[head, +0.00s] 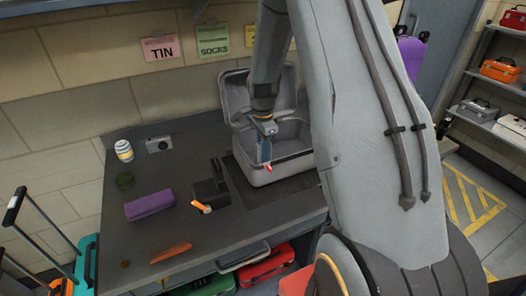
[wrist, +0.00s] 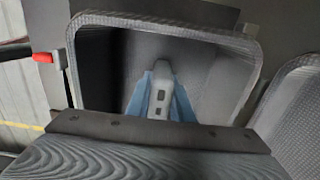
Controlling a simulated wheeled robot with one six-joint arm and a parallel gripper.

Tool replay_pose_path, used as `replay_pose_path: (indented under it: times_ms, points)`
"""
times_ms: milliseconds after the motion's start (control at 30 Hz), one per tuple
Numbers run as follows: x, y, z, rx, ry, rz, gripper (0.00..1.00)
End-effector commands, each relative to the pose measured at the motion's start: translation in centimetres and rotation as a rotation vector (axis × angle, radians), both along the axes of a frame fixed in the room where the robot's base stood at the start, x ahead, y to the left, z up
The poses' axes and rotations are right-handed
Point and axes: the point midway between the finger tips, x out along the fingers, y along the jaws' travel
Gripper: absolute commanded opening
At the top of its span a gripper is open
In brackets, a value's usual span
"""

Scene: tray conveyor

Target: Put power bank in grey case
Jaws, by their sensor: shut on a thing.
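The grey case (head: 290,172) stands open on the dark counter, its lid (head: 236,92) leaning back towards the wall. My gripper (head: 265,150) points down at the case's left part. In the wrist view the blue fingers of my gripper (wrist: 160,105) are shut on a pale grey power bank (wrist: 160,88) with dark ports on its end. The power bank is over or within the case's open hollow, inside its rim (wrist: 165,19) in that view. I cannot tell whether it touches the case floor. In the head view the power bank is hard to make out.
A red-tipped tag (wrist: 43,57) hangs beside the case rim.

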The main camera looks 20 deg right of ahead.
Motion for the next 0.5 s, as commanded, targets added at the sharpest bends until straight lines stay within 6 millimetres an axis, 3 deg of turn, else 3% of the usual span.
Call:
replay_pose_path:
  times_ms: [333, 367, 433, 500]
  points:
    - [0.08, -0.01, -0.30, 0.000, -0.001, 0.000, 0.00]
    - [0.06, -0.01, -0.26, 0.000, -0.001, 0.000, 0.25]
    - [0.06, -0.01, -0.23, 0.000, -0.001, 0.000, 0.37]
    - [0.06, -0.01, -0.22, 0.000, -0.001, 0.000, 0.39]
